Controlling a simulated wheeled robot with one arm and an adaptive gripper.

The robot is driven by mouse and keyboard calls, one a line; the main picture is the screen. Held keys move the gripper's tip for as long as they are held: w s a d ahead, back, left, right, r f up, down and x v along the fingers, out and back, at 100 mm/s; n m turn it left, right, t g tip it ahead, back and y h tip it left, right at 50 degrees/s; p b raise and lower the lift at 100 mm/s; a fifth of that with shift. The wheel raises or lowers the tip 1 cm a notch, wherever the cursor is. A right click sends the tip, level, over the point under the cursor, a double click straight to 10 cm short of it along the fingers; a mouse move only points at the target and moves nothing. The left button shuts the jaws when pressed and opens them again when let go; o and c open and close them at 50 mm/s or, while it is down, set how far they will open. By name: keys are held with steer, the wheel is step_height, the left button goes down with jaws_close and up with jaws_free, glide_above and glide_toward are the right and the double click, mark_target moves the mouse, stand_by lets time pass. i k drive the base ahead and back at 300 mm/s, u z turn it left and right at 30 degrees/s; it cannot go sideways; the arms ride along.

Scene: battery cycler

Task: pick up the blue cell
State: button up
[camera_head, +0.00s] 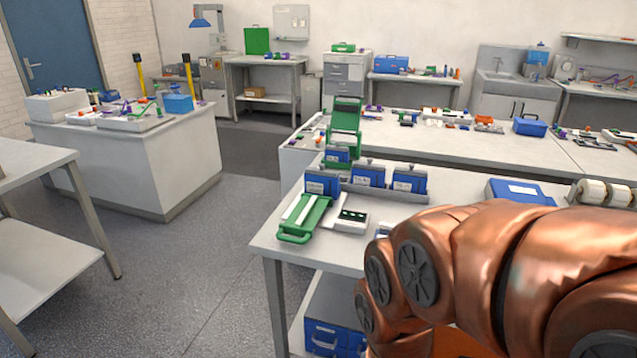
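Three blue blocks with white labels, which look like cells, stand upright in a row on the near white table: a left one (322,183), a middle one (368,174) and a right one (409,182). The middle and right ones sit at a grey rack (385,193). Another blue labelled block (337,156) is just behind, by a green upright unit (345,118). I cannot tell which one is the task's blue cell. My copper arm fills the lower right, in front of the table. My gripper is not in view.
A green-handled tray (304,217) and a small white device (351,219) lie at the table's near left. A blue case (520,192) and a white roller (607,193) are to the right. A blue bin (333,326) is below. Open floor (190,255) lies left.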

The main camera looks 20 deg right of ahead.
mark_target(316, 184)
steer(key=z, duration=1.75)
steer(key=i, duration=1.05)
steer(key=u, duration=3.05)
steer(key=i, duration=0.5)
steer(key=z, duration=0.05)
